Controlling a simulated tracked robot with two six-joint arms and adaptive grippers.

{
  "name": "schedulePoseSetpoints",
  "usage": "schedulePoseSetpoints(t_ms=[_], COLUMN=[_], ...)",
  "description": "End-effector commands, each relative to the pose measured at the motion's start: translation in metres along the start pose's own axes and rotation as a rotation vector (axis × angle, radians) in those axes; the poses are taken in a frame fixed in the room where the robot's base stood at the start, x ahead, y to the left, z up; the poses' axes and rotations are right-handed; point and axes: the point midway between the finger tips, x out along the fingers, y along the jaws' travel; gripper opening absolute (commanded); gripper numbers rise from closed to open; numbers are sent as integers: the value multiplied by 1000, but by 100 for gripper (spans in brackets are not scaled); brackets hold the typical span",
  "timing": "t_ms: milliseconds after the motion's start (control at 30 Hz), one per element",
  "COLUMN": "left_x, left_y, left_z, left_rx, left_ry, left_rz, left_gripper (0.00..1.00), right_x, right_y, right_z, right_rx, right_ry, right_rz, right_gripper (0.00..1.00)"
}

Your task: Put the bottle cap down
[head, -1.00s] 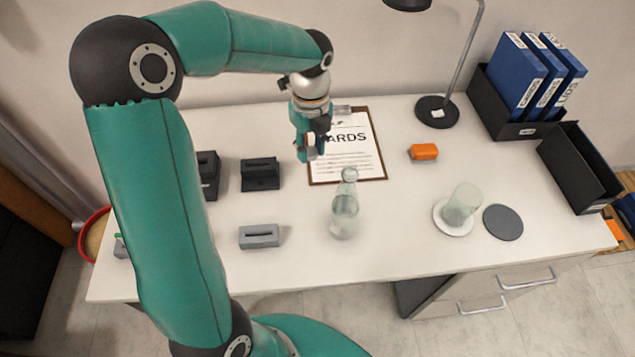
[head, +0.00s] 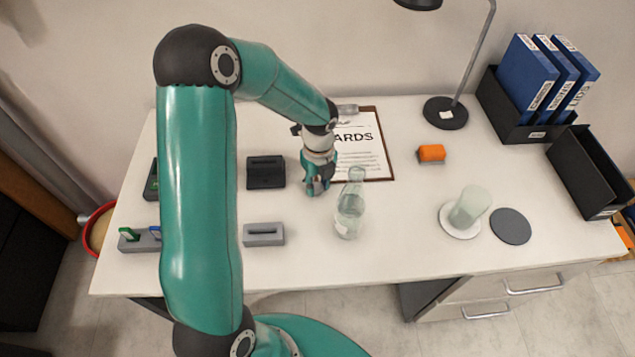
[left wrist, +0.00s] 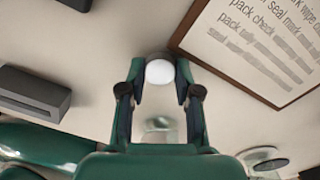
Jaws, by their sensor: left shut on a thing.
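My left gripper (head: 316,190) is low over the white desk, just left of the glass bottle (head: 350,205). In the left wrist view its fingers (left wrist: 160,85) are shut on the bottle cap (left wrist: 159,72), a pale round disc with a darker rim. In the head view the fingers hide the cap. I cannot tell whether the cap touches the desk. My right gripper is not in view.
A clipboard (head: 365,160) lies behind the gripper. A black block (head: 266,172) and a grey slotted block (head: 264,234) are to the left.

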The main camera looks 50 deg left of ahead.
Motion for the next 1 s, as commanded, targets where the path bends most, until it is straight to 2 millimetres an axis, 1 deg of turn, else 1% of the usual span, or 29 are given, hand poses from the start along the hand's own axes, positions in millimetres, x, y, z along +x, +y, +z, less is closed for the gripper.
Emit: schedulePoseSetpoints(t_ms=[167, 533, 600, 633, 667, 700, 767, 800, 1000], left_x=[0, 13, 14, 14, 14, 14, 15, 15, 14], left_y=[0, 0, 1, 1, 1, 2, 2, 2, 2], left_z=[0, 0, 0, -1, -1, -1, -1, -1, -1], left_rx=[0, 1, 1, 1, 1, 1, 1, 1, 1], left_ry=[0, 1, 2, 2, 3, 4, 4, 5, 4], left_rz=[0, 2, 3, 4, 5, 6, 8, 8, 7], left_gripper=[22, 23, 18, 19, 16, 40, 50, 57, 58], right_x=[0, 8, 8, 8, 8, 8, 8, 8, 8], right_y=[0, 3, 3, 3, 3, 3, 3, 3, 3], right_z=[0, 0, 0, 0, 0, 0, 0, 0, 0], right_rx=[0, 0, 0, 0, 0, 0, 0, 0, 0], right_ry=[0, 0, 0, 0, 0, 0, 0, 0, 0], right_rz=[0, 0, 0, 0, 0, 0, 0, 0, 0], right_gripper=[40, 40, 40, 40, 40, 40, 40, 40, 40])
